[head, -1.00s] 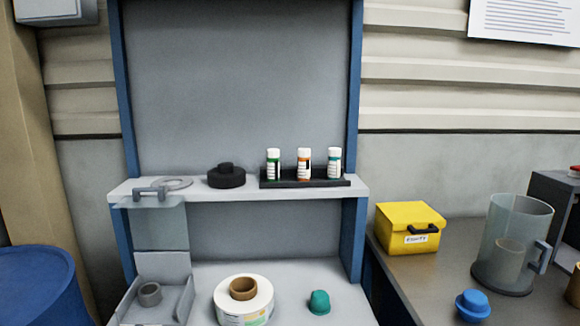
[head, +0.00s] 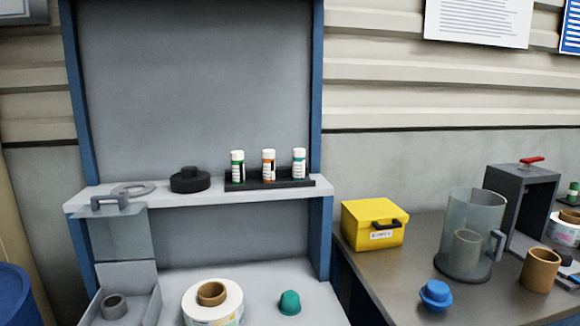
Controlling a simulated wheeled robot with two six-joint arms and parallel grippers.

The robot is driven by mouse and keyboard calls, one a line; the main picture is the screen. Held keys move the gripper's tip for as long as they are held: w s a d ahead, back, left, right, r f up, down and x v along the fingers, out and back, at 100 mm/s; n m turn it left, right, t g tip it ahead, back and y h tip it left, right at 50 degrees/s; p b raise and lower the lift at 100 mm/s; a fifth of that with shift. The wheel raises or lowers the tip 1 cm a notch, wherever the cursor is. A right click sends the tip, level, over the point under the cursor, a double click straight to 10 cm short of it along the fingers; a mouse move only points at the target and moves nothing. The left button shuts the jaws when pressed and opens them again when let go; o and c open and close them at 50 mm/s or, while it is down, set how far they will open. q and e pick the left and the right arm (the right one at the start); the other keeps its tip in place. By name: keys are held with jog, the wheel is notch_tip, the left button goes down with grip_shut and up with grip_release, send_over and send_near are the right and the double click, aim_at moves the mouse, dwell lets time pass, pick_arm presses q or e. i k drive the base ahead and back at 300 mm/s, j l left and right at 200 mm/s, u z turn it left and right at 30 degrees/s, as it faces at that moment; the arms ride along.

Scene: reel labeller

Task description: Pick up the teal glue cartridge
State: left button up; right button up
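A teal domed piece (head: 290,302) sits on the lower work surface. Neither of my grippers shows in the head view.
The shelf (head: 140,196) also holds a black round piece (head: 190,180) and a grey ring. Below are a white tape reel (head: 230,292) and a grey tray (head: 143,302). On the side table are a yellow box (head: 374,225), clear cylinder (head: 457,262) and blue knob (head: 435,293).

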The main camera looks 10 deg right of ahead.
aim_at(298, 169)
jog(key=i+j, duration=0.2)
jog(key=j, duration=0.2)
jog(key=i+j, duration=0.2)
jog(key=j, duration=0.2)
jog(key=i+j, duration=0.25)
jog(key=j, duration=0.2)
jog(key=i+j, duration=0.2)
jog(key=j, duration=0.2)
jog(key=i+j, duration=0.2)
jog(key=j, duration=0.2)
jog(key=z, duration=1.3)
jog(key=i+l, duration=0.1)
jog(key=l, duration=0.35)
jog(key=i+z, duration=0.05)
